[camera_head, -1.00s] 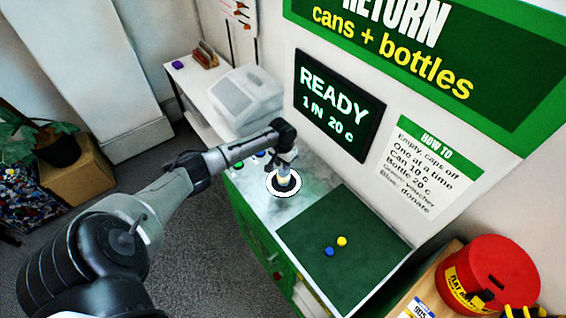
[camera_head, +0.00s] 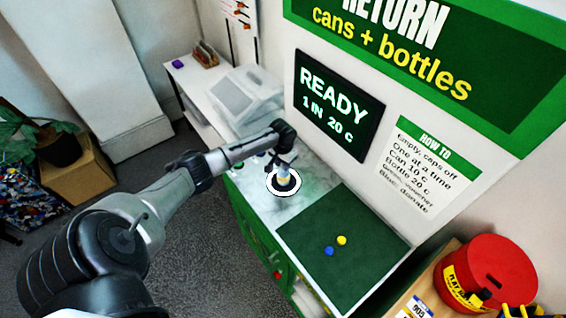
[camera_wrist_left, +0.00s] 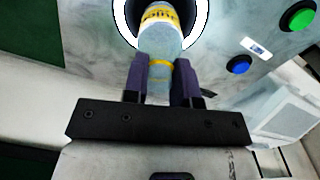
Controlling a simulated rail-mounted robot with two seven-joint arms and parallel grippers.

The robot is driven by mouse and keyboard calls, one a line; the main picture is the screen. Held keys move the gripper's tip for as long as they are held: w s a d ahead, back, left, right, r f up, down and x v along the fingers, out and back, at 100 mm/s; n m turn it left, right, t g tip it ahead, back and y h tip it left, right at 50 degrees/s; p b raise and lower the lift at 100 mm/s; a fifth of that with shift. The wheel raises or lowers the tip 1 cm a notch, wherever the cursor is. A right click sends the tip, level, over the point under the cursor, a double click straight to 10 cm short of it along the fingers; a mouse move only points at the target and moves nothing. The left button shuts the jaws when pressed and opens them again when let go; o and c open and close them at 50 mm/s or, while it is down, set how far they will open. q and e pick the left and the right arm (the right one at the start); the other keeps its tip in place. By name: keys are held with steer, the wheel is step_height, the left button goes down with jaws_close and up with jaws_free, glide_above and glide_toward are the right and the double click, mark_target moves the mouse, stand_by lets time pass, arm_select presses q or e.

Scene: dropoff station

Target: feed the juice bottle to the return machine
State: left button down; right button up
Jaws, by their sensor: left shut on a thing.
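The juice bottle (camera_wrist_left: 160,38) is pale and see-through with a yellow label and a yellow band. My left gripper (camera_wrist_left: 161,78) is shut on its near end. The bottle's far end reaches into the white-rimmed dark round opening (camera_wrist_left: 201,30) of the return machine; how deep it sits I cannot tell. In the head view my left gripper (camera_head: 285,163) is right above the opening's white ring (camera_head: 269,185), and only a little of the bottle shows there. The machine's screen (camera_head: 337,106) reads READY, 1 IN, 20 c. My right gripper is out of view.
A green mat (camera_head: 340,270) with a blue and a yellow button-like disc lies right of the opening. Green (camera_wrist_left: 298,16) and blue (camera_wrist_left: 239,64) buttons sit beside it. A pale sloped device (camera_head: 243,100) stands behind left; a red container (camera_head: 492,272) is at lower right.

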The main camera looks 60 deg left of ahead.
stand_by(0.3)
arm_select(q)
steer(key=shift+f, duration=0.45)
stand_by(0.7)
steer(key=shift+f, duration=0.1)
steer(key=shift+f, duration=0.35)
stand_by(0.7)
steer(key=shift+f, duration=0.45)
steer(key=shift+f+b, duration=0.85)
steer(key=shift+f, duration=0.4)
stand_by(0.5)
